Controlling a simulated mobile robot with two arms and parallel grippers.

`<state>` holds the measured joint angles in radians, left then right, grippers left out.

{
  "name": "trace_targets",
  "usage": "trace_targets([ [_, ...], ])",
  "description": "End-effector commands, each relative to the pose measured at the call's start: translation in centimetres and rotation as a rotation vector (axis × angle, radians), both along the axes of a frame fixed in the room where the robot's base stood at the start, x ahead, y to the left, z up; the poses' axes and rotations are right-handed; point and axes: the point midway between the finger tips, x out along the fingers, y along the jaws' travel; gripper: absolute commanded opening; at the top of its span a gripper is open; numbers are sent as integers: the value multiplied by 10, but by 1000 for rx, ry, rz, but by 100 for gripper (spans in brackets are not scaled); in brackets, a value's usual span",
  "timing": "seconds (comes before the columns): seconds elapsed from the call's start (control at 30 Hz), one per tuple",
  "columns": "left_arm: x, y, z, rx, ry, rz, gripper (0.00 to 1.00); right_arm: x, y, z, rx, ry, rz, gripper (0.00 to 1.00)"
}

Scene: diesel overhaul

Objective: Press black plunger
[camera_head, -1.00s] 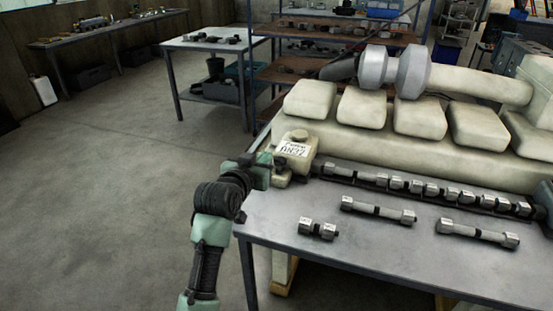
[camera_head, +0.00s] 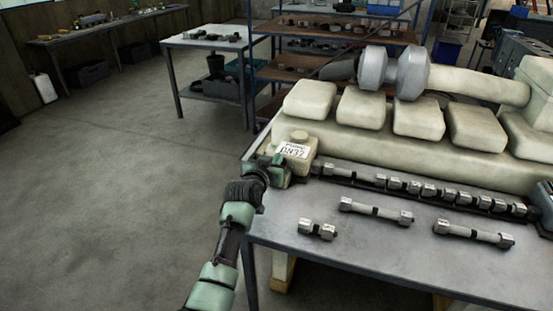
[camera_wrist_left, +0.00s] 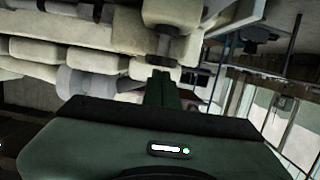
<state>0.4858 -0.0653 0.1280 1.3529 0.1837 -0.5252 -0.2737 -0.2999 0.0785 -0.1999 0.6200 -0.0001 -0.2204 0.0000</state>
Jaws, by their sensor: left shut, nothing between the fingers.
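A cream pump box (camera_head: 299,140) with a white printed label stands at the table's left back corner, against the cream engine block. My left gripper (camera_head: 279,172) is shut and empty, at the front left of this box and just below its label. In the head view no plunger can be made out; my gripper covers that spot. Contact cannot be judged.
The grey table (camera_head: 275,215) holds a short metal part (camera_head: 317,230), two longer rods (camera_head: 376,211) and a long row of metal pieces along the engine (camera_head: 450,163). Open floor (camera_head: 120,200) lies to the left. A second table (camera_head: 215,42) stands behind.

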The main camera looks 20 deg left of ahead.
Motion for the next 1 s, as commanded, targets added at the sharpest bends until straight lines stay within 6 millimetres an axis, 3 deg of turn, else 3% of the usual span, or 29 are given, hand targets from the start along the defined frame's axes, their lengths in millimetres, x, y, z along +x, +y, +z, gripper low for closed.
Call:
trace_targets([
  [0.33,0,0,-2,1,0,0,0,0,0,-1,0,0,0,46],
  [0.57,0,0,-30,2,3,-1,0,0,0,-15,0,0,0,46],
  [1.0,0,0,-23,1,8,-1,0,0,0,-6,0,0,0,46],
])
